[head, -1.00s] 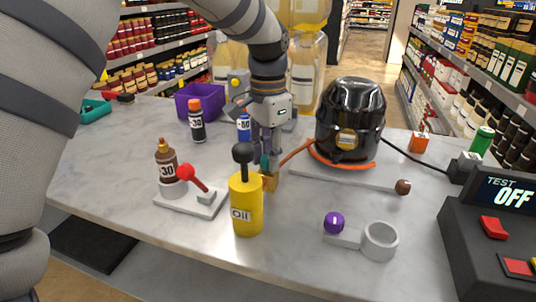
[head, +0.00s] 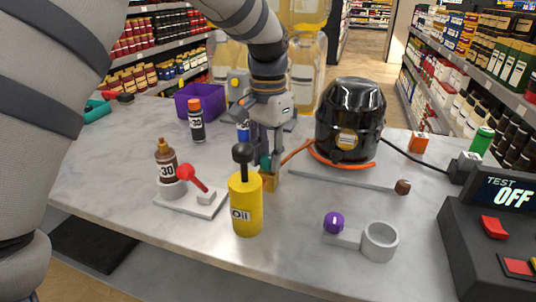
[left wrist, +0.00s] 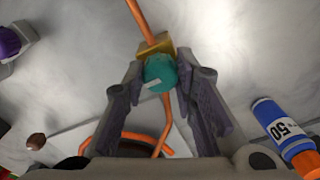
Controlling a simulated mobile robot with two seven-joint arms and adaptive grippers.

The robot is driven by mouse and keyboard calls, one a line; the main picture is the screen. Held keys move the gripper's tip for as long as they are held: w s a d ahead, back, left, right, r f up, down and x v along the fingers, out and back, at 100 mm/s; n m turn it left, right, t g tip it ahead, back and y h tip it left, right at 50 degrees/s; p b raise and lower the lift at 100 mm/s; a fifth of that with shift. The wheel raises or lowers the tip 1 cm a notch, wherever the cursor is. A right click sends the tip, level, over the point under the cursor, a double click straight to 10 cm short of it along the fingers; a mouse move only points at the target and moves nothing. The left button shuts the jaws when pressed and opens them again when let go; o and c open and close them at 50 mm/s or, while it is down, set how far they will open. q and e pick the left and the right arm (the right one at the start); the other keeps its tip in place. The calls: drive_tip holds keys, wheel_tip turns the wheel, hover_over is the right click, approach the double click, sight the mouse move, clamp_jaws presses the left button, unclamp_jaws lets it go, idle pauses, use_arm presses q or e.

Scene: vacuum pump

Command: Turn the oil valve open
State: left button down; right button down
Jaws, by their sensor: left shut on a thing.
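The oil valve has a teal knob (left wrist: 161,73) on a brass body (left wrist: 155,47), joined to orange tubing. In the head view the brass body (head: 270,182) shows just behind the yellow oil can, with the teal knob (head: 265,162) above it. My left gripper (head: 265,157) comes down on the valve from above. In the left wrist view its two fingers (left wrist: 160,84) stand on either side of the teal knob, and it is shut on it. How far the knob is turned is hard to tell. My right gripper is not in view.
A yellow oil can (head: 246,205) with a black handle stands close in front of the valve. The black pump (head: 350,118) is to the right, a red lever stand (head: 200,190) to the left. A blue bottle (left wrist: 280,125) is near the gripper. The table's front middle is clear.

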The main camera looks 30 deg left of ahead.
sight(268, 157)
use_arm(q)
drive_tip(key=c, duration=1.3)
unclamp_jaws()
wheel_tip(268, 157, up, 12)
